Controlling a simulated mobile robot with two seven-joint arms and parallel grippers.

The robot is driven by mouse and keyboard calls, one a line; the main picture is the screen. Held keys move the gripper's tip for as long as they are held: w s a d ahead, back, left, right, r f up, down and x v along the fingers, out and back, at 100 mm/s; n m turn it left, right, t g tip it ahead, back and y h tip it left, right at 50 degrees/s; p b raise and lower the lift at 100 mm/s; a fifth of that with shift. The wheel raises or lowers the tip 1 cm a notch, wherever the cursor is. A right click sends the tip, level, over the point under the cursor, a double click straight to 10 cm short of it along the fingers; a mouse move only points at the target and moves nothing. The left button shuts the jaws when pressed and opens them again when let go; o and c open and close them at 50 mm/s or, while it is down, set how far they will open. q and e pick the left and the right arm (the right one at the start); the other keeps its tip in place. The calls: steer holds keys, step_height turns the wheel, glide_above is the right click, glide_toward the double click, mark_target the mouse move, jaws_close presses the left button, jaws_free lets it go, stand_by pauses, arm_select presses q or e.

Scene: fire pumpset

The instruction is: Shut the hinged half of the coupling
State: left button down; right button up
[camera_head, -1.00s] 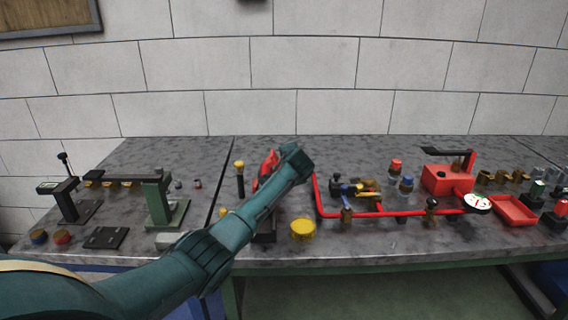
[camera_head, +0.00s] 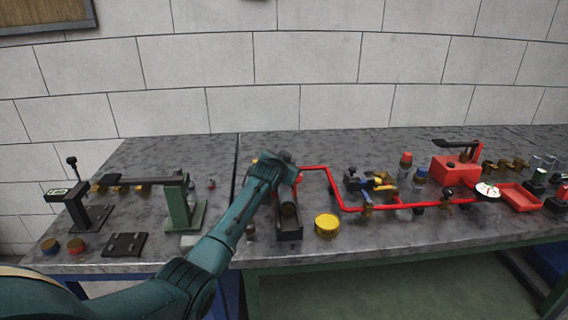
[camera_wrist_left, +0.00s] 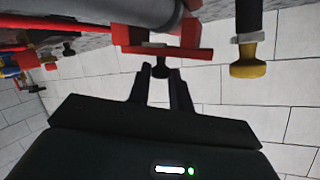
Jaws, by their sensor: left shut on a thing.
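The coupling (camera_head: 289,222) sits in a dark cradle near the middle of the bench, with a brownish round part inside. Its red hinged half (camera_wrist_left: 190,54) shows in the left wrist view as a red bar with a small black knob (camera_wrist_left: 161,71), beside a grey cylinder (camera_wrist_left: 135,11). My left gripper (camera_wrist_left: 160,76) is shut on the black knob, its two dark fingers on either side of it. In the head view my left gripper (camera_head: 284,166) is over the far end of the coupling and hides most of the red half. My right gripper is not in view.
A yellow cap (camera_head: 327,225) stands right of the coupling. A red pipe (camera_head: 337,190) runs behind and to the right, with valves and a red pump box (camera_head: 455,169) beyond. A green stand (camera_head: 179,205) is at left. A yellow-ended black handle (camera_wrist_left: 248,50) is close to the gripper.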

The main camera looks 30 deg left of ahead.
arm_select(q)
steer(key=shift+s+a+f+n+t+h+b, duration=0.35)
steer(key=shift+a+n+t, duration=0.2)
steer(key=shift+n, duration=0.25)
steer(key=shift+a+f, duration=0.1)
steer(key=c, duration=1.3)
jaws_free()
steer(key=v, duration=1.3)
steer(key=shift+s+p, duration=0.1)
steer(key=shift+p, duration=0.2)
steer(key=shift+f, duration=0.15)
